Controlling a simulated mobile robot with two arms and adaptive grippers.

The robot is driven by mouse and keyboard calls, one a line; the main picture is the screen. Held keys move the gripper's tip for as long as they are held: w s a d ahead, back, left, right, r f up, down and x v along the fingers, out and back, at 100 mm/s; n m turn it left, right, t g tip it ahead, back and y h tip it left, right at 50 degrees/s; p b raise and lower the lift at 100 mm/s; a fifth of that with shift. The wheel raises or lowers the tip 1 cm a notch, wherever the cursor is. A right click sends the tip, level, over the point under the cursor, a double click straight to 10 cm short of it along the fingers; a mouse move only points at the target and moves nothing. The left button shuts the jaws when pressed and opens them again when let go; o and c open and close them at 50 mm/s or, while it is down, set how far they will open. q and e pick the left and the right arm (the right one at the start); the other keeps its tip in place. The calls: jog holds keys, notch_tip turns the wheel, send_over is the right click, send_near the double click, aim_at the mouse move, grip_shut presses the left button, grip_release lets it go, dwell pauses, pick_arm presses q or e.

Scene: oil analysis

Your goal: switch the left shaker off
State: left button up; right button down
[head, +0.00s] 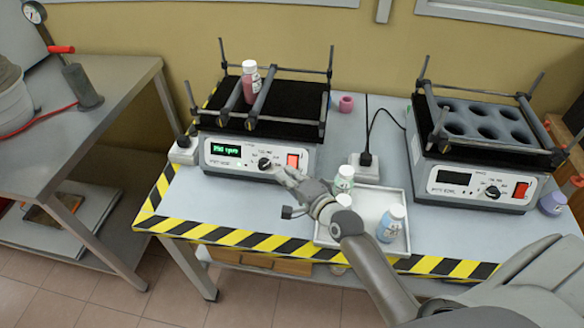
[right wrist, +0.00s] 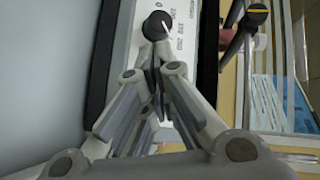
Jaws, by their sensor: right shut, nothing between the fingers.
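The left shaker (head: 222,162) stands at the back left of the table, its display (head: 226,150) lit green. Its front panel has a black knob (head: 265,163) and a red switch (head: 293,160). A bottle with a red-brown body (head: 251,82) stands between the bars on its black platform. My right gripper (head: 283,175) is shut and empty, its tips just in front of the panel, below the knob and switch. In the right wrist view the shut fingers (right wrist: 155,52) point at the knob (right wrist: 157,25); contact cannot be told. My left gripper is not in view.
The right shaker (head: 425,180) has a dark display. A power socket (head: 365,170) with a cable sits between the shakers. Striped tape edges the table.

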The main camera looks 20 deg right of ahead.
jog(key=shift+w+f, duration=0.1)
dwell(0.5)
jog(key=shift+w+d+f, duration=0.15)
jog(key=shift+w, duration=0.05)
jog(key=shift+w+d+f, duration=0.15)
jog(key=shift+w+f, duration=0.05)
dwell(0.9)
jog(key=shift+s+a+r+p, duration=0.35)
jog(key=shift+s+r+p, duration=0.1)
jog(key=shift+s+p, duration=0.15)
jog(key=s+a+r+p, duration=0.1)
jog(key=p, duration=0.1)
jog(key=s+a+r+p, duration=0.1)
jog(key=s+r+p, duration=0.1)
jog(key=shift+s+a+p, duration=0.15)
jog(key=shift+p, duration=0.15)
